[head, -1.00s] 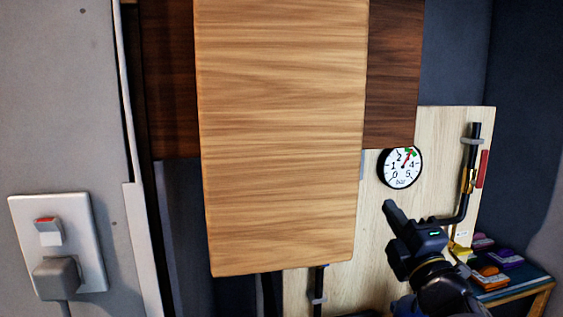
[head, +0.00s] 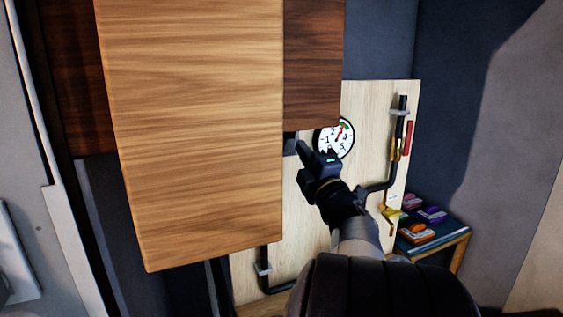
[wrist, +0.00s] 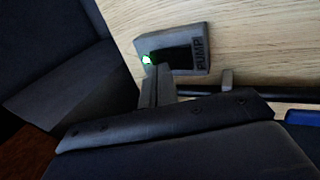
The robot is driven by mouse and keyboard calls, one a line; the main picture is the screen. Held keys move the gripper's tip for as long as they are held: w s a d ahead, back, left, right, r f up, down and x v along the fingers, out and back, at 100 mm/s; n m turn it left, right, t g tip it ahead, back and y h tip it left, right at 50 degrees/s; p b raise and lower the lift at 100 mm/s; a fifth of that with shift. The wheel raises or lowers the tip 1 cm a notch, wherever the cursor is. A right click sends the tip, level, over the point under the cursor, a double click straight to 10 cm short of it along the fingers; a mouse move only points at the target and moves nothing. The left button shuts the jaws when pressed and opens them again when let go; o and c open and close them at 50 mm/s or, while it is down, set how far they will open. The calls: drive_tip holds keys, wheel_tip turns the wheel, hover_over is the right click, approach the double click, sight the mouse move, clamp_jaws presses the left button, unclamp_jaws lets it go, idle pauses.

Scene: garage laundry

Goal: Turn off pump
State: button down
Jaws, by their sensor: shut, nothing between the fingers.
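The pump switch (wrist: 202,62) is a grey box marked PUMP with a dark face and a lit green light at its left end. It is mounted on a pale wood panel (wrist: 260,30). In the head view the pump switch (head: 290,143) shows only partly, below the dark cabinet and behind my gripper. My gripper (head: 301,147) is shut and empty. In the wrist view its fingertips (wrist: 158,72) are right at the switch's lower left, beside the green light. I cannot tell whether they touch it.
A round bar gauge (head: 338,138) is right of my gripper. Black pipes, a red handle (head: 408,138) and a yellow valve (head: 390,212) are farther right. A large wooden cabinet door (head: 195,130) hangs close on the left. A small table (head: 455,240) holds coloured items.

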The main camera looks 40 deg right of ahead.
sight(292, 134)
drive_tip(key=shift+p+x, duration=0.4)
drive_tip(key=shift+x, duration=1.3)
drive_tip(key=shift+w+r+g+p, duration=0.15)
drive_tip(key=shift+r+g+p, duration=0.2)
drive_tip(key=shift+p, duration=0.35)
drive_tip(key=shift+f, duration=0.2)
drive_tip(key=shift+f+b, duration=0.1)
drive_tip(key=shift+b, duration=0.25)
